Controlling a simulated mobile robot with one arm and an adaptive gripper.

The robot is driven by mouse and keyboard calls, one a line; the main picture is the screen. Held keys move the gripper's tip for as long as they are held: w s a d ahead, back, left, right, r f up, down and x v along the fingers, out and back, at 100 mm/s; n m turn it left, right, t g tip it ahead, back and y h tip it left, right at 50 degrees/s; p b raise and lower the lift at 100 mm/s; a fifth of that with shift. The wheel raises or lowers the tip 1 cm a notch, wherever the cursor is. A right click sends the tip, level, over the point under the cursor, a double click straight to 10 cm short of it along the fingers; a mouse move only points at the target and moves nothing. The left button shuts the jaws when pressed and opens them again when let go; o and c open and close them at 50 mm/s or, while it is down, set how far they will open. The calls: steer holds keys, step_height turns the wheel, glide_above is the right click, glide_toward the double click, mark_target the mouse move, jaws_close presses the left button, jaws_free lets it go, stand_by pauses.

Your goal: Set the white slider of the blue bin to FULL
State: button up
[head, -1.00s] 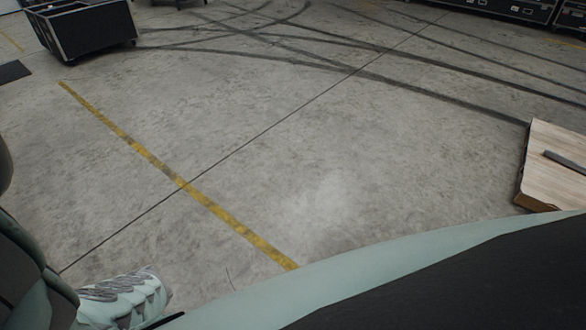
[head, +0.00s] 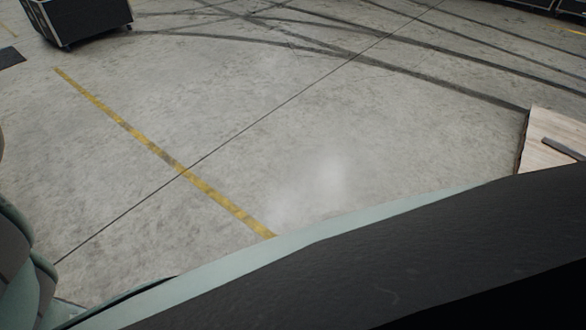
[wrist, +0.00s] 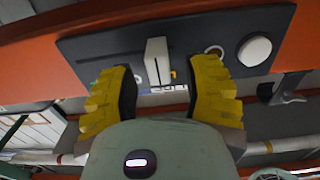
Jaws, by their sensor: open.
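In the wrist view a white slider (wrist: 157,62) stands out from a dark panel (wrist: 100,48) on an orange-red beam (wrist: 40,62). My gripper (wrist: 160,76) is open, with one yellow ribbed finger on each side of the slider. The slider appears between the fingers; I cannot tell whether either finger touches it. The markings below the slider are partly covered and too small to read, so its setting is unclear. No blue bin can be made out in either view. My gripper is not visible in the head view.
A round white knob (wrist: 255,50) sits on the panel to the right of the slider. In the head view a black case (head: 82,22) stands at upper left and a wooden board (head: 550,128) is at right. The concrete floor between, with a yellow line (head: 170,158), is clear.

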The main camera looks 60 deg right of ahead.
steer(key=shift+a, duration=0.35)
steer(key=shift+o, duration=0.2)
jaws_close()
steer(key=shift+d, duration=0.1)
